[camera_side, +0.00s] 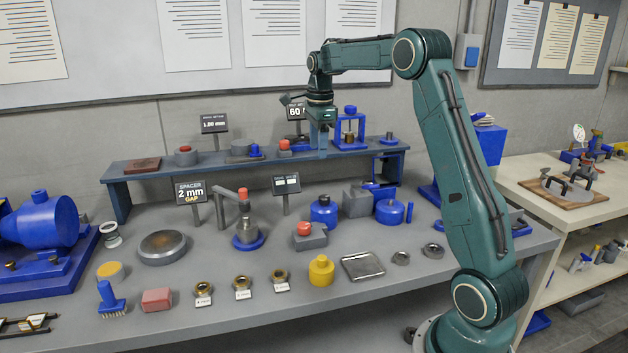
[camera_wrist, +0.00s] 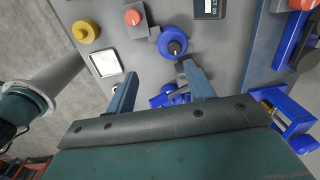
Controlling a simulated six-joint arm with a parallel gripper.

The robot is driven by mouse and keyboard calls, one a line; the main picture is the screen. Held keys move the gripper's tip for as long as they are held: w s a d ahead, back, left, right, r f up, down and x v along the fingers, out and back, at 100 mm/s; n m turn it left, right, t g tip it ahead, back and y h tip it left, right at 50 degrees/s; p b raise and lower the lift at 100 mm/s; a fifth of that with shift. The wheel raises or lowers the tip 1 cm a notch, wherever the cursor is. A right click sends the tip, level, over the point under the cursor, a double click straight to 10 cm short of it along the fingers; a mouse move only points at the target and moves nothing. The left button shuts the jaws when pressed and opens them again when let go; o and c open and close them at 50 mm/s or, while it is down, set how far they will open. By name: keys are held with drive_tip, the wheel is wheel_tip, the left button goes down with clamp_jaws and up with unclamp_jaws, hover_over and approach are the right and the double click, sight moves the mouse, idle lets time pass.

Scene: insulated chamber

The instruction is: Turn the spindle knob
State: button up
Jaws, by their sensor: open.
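I cannot tell for certain which part is the spindle knob. One candidate is the round blue top (camera_side: 350,110) of a blue frame (camera_side: 361,131) on the raised shelf. Another is the dark knob (camera_wrist: 174,48) on a round blue body (camera_wrist: 173,35), which seems to be the blue piece (camera_side: 323,212) on the bench. My gripper (camera_side: 320,145) points down near the shelf, just left of the blue frame. In the wrist view my gripper (camera_wrist: 158,72) has its two fingers wide apart, with nothing held between them.
The raised shelf (camera_side: 150,170) carries several small parts and signs. A red-topped grey block (camera_side: 310,237), a yellow pot (camera_side: 321,270) and a metal tray (camera_side: 362,265) stand on the bench. A blue motor-like machine (camera_side: 40,225) is at the left.

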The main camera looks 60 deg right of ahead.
sight(324, 197)
drive_tip(key=d+f+m, duration=0.3)
drive_tip(key=d, duration=0.2)
drive_tip(key=shift+w+f+g, duration=0.3)
drive_tip(key=shift+d+f, duration=0.1)
drive_tip(key=shift+f, duration=0.05)
wheel_tip(324, 197, down, 14)
drive_tip(key=shift+r, duration=0.25)
idle(0.4)
drive_tip(key=c, duration=1)
